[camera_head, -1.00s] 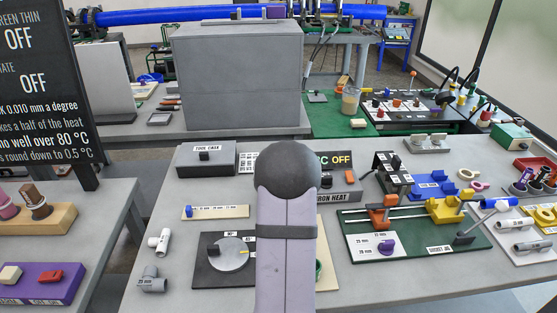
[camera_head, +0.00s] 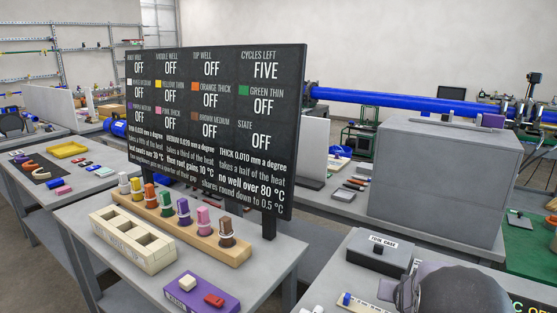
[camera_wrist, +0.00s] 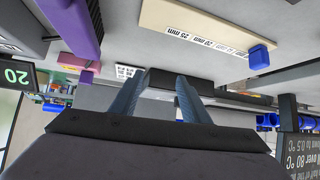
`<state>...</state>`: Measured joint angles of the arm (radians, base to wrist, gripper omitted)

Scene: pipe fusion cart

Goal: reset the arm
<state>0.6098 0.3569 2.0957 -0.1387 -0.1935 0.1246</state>
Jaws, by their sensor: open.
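My gripper (camera_wrist: 160,88) shows in the wrist view with its two blue-grey fingers apart and nothing between them. A dark block lies behind the fingertips in that view; I cannot tell how far off it is. In the head view, my arm's dark rounded joint and a pale link show at the lower right, beside the tool case (camera_head: 378,252). Most of the arm is outside the head view.
A black status board (camera_head: 215,125) stands behind a rack of coloured pegs (camera_head: 178,233). A cream tray (camera_head: 131,240) and a purple block (camera_head: 200,298) are in front. A large grey box (camera_head: 440,185) stands at the right. A beige labelled board (camera_wrist: 205,28) shows in the wrist view.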

